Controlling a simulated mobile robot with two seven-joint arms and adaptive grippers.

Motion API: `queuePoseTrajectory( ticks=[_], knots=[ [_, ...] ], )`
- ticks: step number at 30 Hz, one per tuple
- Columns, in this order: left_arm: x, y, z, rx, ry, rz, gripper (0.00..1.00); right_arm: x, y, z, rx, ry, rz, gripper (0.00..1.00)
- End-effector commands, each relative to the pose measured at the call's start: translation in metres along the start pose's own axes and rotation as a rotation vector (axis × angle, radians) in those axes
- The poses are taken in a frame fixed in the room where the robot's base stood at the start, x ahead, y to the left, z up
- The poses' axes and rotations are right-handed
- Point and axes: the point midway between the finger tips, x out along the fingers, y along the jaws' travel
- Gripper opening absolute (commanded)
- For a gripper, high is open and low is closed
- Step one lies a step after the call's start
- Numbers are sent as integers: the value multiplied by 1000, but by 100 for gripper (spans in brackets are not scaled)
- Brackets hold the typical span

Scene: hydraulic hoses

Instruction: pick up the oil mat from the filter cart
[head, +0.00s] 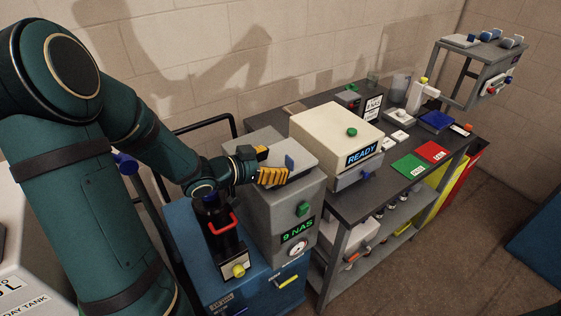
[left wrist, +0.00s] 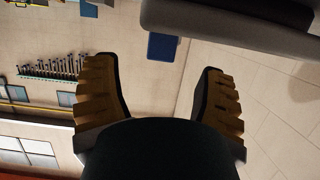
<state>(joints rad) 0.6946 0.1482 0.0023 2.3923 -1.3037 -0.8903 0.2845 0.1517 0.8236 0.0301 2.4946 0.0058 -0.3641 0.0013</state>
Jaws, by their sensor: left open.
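The filter cart (head: 262,225) is a grey housing with a green "9 NAS" display on a blue base. A flat pale grey slab, which looks like the oil mat (head: 292,147), lies on its top. A small blue tab (head: 289,161) shows at the slab's near side. My left gripper (head: 267,165) is open and empty at the left of the slab, its orange fingers pointing toward the tab. In the left wrist view the blue tab (left wrist: 162,46) appears ahead between the spread fingers (left wrist: 158,70), apart from them. A grey rounded edge (left wrist: 235,28) is beside it. My right gripper is not in view.
A cream box marked READY (head: 335,135) stands close to the right of the cart, on a dark bench (head: 398,158). A black push rail (head: 205,122) is behind.

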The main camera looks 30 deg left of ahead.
Motion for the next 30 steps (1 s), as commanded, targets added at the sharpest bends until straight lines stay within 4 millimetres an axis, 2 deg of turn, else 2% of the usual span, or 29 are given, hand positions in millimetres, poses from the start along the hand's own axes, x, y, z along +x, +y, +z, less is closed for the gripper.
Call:
queuePoseTrajectory(
  ticks=[5,13,23,24,28,29,30],
  knots=[
    [14,0,-1,-1,0,3,71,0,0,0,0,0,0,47],
    [50,-1,-2,-1,0,2,71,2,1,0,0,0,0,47],
    [54,-2,-3,0,0,0,69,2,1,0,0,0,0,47],
    [54,-2,-3,0,0,0,55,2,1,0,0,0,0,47],
    [54,-2,-3,0,0,0,9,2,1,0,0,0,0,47],
    [54,-2,-2,0,0,0,0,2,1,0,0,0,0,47],
    [54,-2,-2,0,0,0,0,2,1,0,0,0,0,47]
  ],
)
